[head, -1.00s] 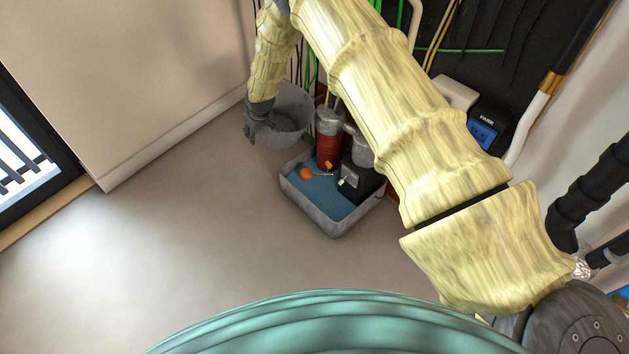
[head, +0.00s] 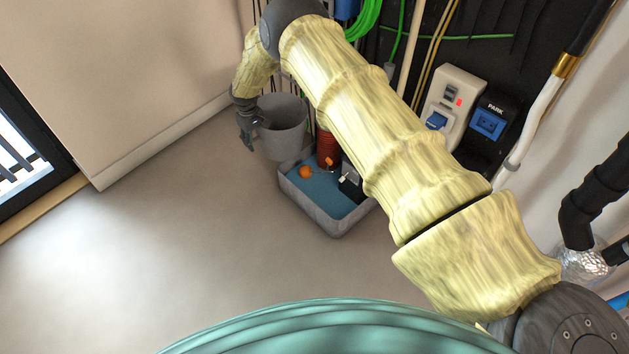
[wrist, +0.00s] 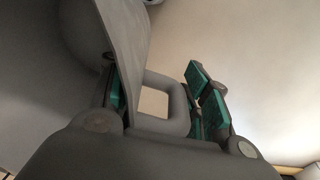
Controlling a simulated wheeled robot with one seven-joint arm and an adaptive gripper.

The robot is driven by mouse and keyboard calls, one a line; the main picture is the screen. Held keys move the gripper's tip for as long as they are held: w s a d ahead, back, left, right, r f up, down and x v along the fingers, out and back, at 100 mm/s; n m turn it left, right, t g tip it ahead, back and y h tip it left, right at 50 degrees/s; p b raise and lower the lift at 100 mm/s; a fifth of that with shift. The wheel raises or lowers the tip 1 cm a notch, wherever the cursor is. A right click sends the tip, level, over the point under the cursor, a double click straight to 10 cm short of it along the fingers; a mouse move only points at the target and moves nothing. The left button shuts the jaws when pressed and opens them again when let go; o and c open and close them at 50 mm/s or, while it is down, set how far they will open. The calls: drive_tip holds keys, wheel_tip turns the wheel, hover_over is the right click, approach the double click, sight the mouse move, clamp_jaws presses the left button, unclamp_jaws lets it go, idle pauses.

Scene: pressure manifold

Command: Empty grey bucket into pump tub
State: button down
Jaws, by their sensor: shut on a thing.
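The grey bucket (head: 283,140) hangs near-upright in the head view, just behind and left of the pump tub, overlapping its back left corner in the picture. My gripper (head: 246,136) is at the bucket's left side, shut on it at the handle. In the wrist view the bucket wall (wrist: 125,35) and looped handle (wrist: 177,103) sit at my gripper's green-padded fingers (wrist: 160,100). The bucket's contents are not visible. The pump tub (head: 317,217) is a low grey bin on the floor with blue inside, an orange ball (head: 305,172) and a dark pump unit (head: 350,187).
The floor (head: 170,230) left of the tub is clear.

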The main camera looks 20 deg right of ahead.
drive_tip(key=shift+w+f+g+b, duration=0.2)
drive_tip(key=shift+g+b, duration=0.1)
drive_tip(key=shift+b, duration=0.2)
drive_tip(key=shift+r+p, duration=1.85)
drive_tip(key=shift+r, duration=1.2)
